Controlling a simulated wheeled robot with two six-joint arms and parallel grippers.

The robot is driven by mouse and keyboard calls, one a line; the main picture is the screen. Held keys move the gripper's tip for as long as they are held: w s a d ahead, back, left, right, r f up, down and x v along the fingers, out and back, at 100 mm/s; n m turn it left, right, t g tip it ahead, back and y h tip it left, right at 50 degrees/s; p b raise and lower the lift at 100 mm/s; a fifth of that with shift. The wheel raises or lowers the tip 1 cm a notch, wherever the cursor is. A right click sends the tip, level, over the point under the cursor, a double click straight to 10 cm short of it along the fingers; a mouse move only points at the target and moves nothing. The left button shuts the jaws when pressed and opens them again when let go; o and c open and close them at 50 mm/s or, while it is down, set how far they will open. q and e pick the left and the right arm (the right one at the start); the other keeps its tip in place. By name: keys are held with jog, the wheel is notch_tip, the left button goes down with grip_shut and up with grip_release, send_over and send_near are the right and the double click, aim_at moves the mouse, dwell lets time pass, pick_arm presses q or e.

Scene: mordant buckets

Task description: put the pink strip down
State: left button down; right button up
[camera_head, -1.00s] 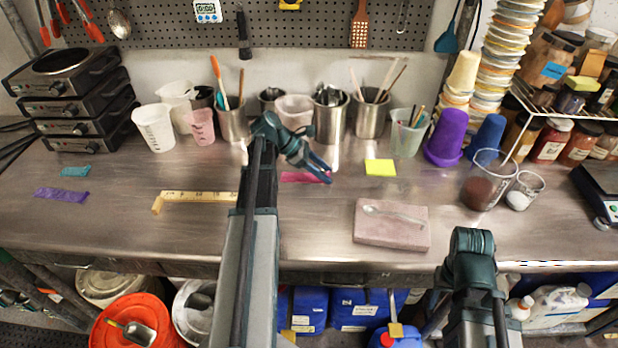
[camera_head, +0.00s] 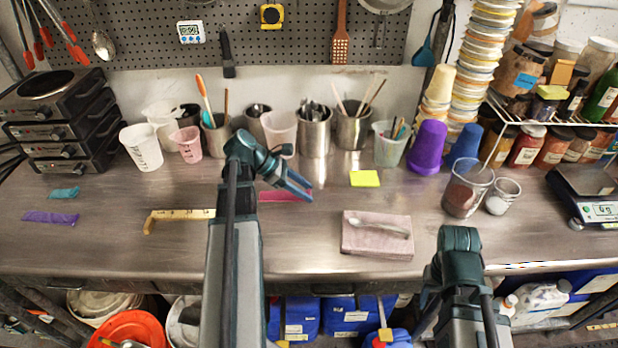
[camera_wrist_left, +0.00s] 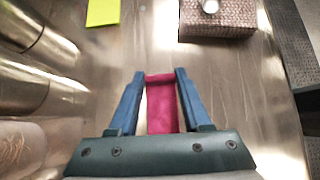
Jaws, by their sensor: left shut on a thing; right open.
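The pink strip (camera_head: 272,196) is a flat, deep pink piece at the middle of the steel bench. My left gripper (camera_head: 309,192) is shut on it, fingers pointing down and to the right. In the left wrist view the pink strip (camera_wrist_left: 162,108) lies lengthwise between the two blue fingers (camera_wrist_left: 160,76), its far end level with their tips. The strip is at or very close to the bench top; I cannot tell whether it touches. My right gripper (camera_head: 460,240) is low at the right, empty, in front of the bench edge.
A yellow note (camera_head: 364,179) lies right of the strip, and a pinkish block (camera_head: 376,243) with a spoon on it lies nearer. Metal cups (camera_head: 314,135) line the back. Bare bench lies in front of the strip.

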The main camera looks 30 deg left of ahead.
pick_arm(q)
jog(key=s, duration=0.3)
jog(key=s+d, duration=0.1)
jog(key=s, duration=0.2)
jog(key=s+d+r, duration=0.1)
jog(key=s, duration=0.2)
jog(key=shift+s+d+p, duration=0.2)
jog(key=shift+s+p, duration=0.1)
jog(key=shift+p, duration=0.05)
jog(key=shift+s, duration=0.1)
